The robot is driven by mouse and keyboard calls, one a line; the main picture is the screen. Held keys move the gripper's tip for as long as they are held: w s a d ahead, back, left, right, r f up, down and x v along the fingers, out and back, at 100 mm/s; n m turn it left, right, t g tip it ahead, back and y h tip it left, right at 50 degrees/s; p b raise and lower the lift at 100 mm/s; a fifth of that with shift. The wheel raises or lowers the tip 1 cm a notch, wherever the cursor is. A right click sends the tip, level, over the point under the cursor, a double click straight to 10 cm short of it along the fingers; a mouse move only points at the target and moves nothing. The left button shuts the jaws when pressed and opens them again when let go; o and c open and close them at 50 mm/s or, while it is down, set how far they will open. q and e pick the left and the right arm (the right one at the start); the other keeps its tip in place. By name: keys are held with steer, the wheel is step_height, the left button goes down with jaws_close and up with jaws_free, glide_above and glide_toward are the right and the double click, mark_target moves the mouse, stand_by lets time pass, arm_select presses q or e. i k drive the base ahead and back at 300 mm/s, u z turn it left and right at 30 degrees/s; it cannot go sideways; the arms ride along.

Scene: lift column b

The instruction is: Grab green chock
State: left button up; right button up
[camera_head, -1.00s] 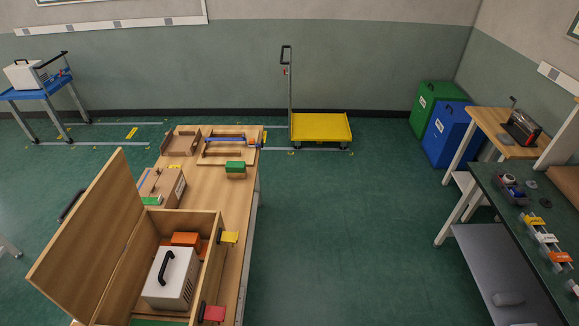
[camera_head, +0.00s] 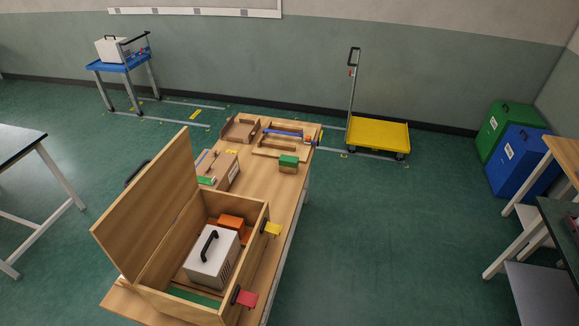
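A small block with a green top and wooden-brown lower part (camera_head: 288,161) sits on the wooden workbench (camera_head: 262,205), right of the middle. A flat green piece (camera_head: 206,181) lies by a brown carton at the bench's left edge. A green strip (camera_head: 195,297) shows at the bottom of the open wooden crate (camera_head: 255,212). I cannot tell for sure which of these is the green chock. Neither of my grippers is in view.
The crate holds a white case (camera_head: 213,258) with a black handle and an orange block (camera_head: 231,222). Yellow (camera_head: 272,229) and red (camera_head: 245,298) pieces stick out from its right side. A yellow cart (camera_head: 378,134) stands behind. Floor right of the bench is clear.

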mark_target(287, 164)
steer(key=k, duration=1)
steer(key=z, duration=0.8)
steer(key=i, duration=3.8)
steer(key=u, duration=3.1)
steer(key=i, duration=0.45)
steer(key=u, duration=0.05)
